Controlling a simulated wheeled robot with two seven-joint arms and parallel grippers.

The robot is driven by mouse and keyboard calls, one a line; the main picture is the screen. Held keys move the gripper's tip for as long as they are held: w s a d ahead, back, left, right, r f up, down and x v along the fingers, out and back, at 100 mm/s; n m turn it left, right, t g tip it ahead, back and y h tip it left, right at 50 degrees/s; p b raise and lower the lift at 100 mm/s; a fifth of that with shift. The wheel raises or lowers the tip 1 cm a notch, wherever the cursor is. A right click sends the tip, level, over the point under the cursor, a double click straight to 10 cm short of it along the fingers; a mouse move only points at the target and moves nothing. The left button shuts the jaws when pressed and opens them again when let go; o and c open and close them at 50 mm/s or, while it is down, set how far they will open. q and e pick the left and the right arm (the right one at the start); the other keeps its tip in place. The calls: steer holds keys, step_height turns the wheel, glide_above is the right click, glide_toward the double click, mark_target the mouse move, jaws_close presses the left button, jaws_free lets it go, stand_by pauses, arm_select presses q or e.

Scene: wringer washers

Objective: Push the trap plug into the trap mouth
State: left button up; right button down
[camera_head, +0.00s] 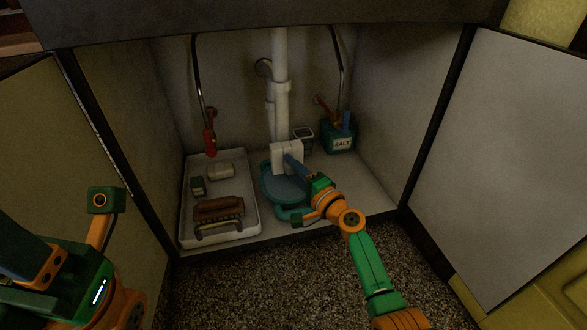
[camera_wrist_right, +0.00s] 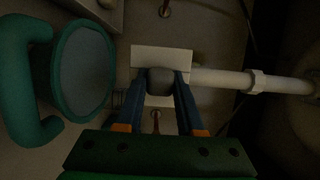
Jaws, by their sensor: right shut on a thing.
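The white trap (camera_head: 279,153) hangs at the foot of the white drain pipe (camera_head: 281,100) inside the cabinet. My right gripper (camera_head: 294,164) reaches up to the trap's front. In the right wrist view, its blue fingers are shut on a dark grey, rounded trap plug (camera_wrist_right: 160,80). The plug lies in front of the white block of the trap (camera_wrist_right: 160,55), which shows above and below it. The mouth is hidden behind the plug, so I cannot tell whether the plug is in it. My left arm shows at lower left, but its fingertips do not show.
A teal bucket (camera_head: 269,188) stands below the trap. A white tray (camera_head: 186,228) with a brush (camera_head: 219,208) and other items lies left of it. A green salt box (camera_head: 340,140) stands at the back right. Open cabinet doors (camera_head: 510,150) flank the opening.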

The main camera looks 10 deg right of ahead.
steer(key=shift+w+d+r, duration=0.15)
steer(key=shift+d+r, duration=0.1)
steer(key=shift+r, duration=0.2)
steer(key=shift+c, duration=2.2)
jaws_free()
steer(key=shift+c, duration=1.2)
steer(key=shift+o, duration=0.8)
steer(key=shift+s+f+p, duration=0.1)
steer(key=shift+s+p, duration=0.25)
steer(key=shift+p, duration=0.2)
steer(key=shift+s+d+f, duration=0.1)
steer(key=shift+s+d, duration=0.05)
steer(key=shift+s, duration=0.15)
steer(key=shift+f+p+v, duration=0.15)
steer(key=shift+p+v, duration=0.25)
steer(key=shift+v, duration=0.95)
steer(key=shift+f+p+v, duration=0.1)
steer(key=shift+p+v, duration=0.3)
steer(key=shift+v, duration=0.9)
